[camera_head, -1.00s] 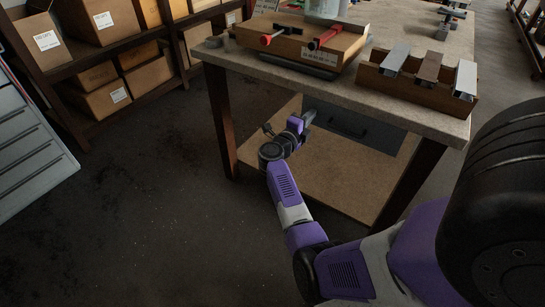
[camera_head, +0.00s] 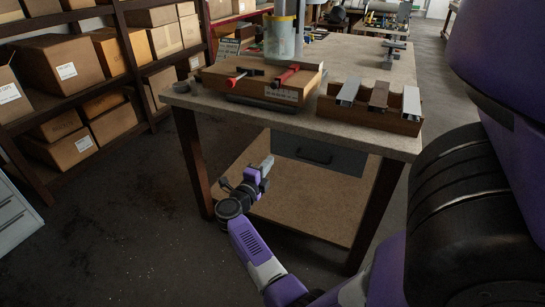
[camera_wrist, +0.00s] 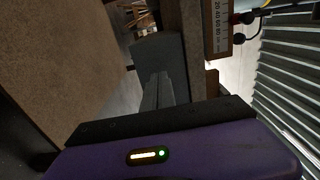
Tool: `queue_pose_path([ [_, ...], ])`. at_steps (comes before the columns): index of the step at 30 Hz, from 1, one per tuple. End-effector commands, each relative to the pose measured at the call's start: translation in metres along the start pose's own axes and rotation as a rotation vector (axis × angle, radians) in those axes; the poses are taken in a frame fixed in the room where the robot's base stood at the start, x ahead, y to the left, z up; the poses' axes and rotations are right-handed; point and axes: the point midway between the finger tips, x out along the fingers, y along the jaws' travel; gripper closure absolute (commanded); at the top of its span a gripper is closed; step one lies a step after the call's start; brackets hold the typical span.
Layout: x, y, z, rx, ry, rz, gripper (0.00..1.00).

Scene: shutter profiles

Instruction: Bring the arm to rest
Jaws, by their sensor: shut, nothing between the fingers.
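My gripper (camera_head: 265,163) is at the end of my purple and grey arm, low in front of the workbench (camera_head: 225,118) in the head view. It is below the tabletop edge and in front of the lower shelf (camera_head: 300,208), apart from the things on top. In the wrist view the fingers (camera_wrist: 157,90) lie together with nothing between them. The wrist picture is turned on its side, with the bench at the left and top.
A wooden holder (camera_head: 366,118) with several shutter profiles stands on the bench's right front. A wooden block with two red-handled clamps (camera_head: 285,76) is left of it. A drawer (camera_head: 318,155) hangs under the top. Shelves with boxes (camera_head: 55,62) stand left. Floor between is clear.

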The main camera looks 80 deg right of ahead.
Motion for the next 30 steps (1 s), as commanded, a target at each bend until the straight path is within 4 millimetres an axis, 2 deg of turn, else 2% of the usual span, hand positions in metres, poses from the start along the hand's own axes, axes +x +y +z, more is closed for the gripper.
queue_pose_path([
  [3,-0.021,-0.001,0.001,-0.001,-0.004,0.000,1.00],
  [9,-0.042,-0.001,0.001,0.000,-0.002,-0.001,1.00],
  [19,-0.047,0.000,0.000,0.000,-0.001,0.000,1.00],
  [22,-0.047,-0.003,0.007,-0.005,-0.030,-0.012,1.00],
  [26,-0.049,-0.034,0.026,-0.013,-0.101,-0.095,1.00],
  [30,-0.066,-0.082,0.044,-0.056,-0.219,-0.251,1.00],
])
